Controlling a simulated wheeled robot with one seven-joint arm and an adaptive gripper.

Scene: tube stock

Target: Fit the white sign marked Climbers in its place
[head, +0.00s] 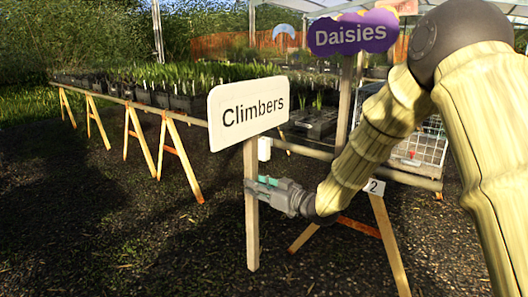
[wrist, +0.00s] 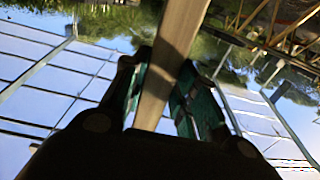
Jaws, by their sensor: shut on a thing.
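The white sign marked Climbers (head: 248,112) is a rounded board on a pale wooden stake (head: 251,225). It stands about upright in the middle of the head view, with its lower end over the dark ground. My gripper (head: 255,187) is shut on the stake below the board. The wrist view shows the stake (wrist: 172,60) between the two green-padded fingers (wrist: 165,95). The board is out of the wrist view. I cannot tell whether the stake's foot touches anything. A small white block (head: 264,149) shows just right of the stake, by the bench rail.
A purple Daisies sign (head: 352,33) stands on a post behind. Benches with plant trays (head: 190,104) run along the back on orange-brown trestle legs (head: 180,160). A tag marked 2 (head: 374,187) is on the near trestle. A wire basket (head: 418,147) stands at right. The left foreground ground is clear.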

